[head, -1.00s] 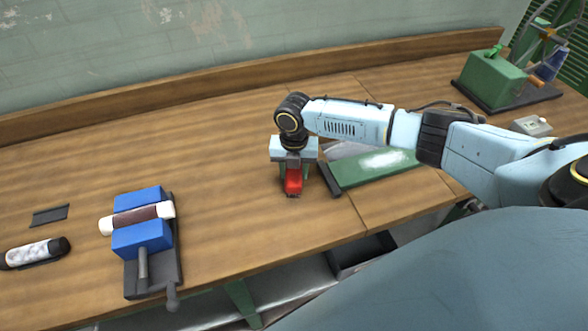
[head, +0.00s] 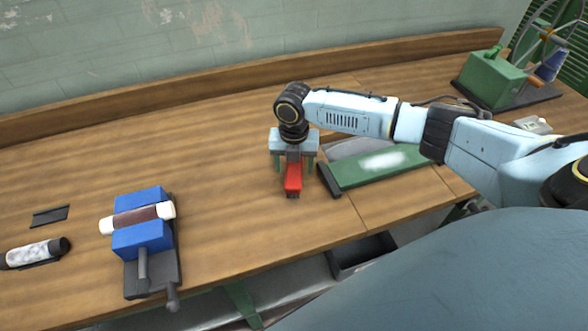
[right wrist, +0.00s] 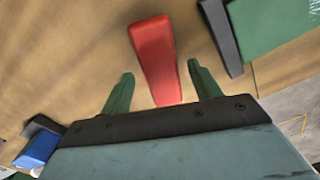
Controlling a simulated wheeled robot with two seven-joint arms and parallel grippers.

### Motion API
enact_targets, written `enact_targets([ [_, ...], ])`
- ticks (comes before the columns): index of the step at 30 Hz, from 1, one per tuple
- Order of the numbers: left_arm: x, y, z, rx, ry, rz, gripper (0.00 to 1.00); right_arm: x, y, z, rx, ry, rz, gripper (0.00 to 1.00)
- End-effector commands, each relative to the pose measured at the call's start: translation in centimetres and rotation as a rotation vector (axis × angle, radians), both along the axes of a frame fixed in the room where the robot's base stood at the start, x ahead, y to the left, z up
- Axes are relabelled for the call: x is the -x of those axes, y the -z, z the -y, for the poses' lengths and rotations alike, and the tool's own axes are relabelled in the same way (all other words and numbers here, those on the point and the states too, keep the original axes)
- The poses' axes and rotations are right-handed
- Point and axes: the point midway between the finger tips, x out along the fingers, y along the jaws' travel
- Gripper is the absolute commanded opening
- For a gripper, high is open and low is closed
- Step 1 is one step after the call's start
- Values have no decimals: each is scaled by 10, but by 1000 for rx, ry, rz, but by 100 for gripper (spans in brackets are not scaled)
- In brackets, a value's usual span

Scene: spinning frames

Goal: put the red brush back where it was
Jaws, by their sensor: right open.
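The red brush (head: 293,180) lies on the wooden bench in the middle of the head view, its long side pointing towards the front edge. In the right wrist view the red brush (right wrist: 155,55) lies between the spread fingers and runs out beyond them, with a gap on each side. My right gripper (head: 294,166) is open just above the brush's far end; its green fingertips also show in the right wrist view (right wrist: 160,82). The brush's far end is hidden under the gripper. My left gripper is not in view.
A green board (head: 375,168) with a dark end bar lies close to the right of the brush. A blue vise-like holder (head: 140,238) with a brown and white roller stands left. A black and white roller (head: 35,253) lies far left. The bench between holder and brush is clear.

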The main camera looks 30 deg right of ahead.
Motion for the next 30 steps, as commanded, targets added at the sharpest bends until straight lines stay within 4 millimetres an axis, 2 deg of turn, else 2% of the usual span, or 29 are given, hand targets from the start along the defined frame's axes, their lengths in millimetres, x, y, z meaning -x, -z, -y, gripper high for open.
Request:
enact_targets([
  [1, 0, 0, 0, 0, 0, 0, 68, -1, -13, 0, -1, -1, 6, 62],
  [6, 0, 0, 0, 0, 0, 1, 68, -1, -51, 0, 0, 0, 5, 62],
  [12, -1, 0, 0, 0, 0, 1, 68, -1, -83, 0, 0, 2, 3, 62],
  [18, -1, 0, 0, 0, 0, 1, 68, -1, -96, 0, -2, 1, 1, 62],
  [30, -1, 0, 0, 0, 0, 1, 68, 0, -96, 0, -1, 1, 0, 62],
])
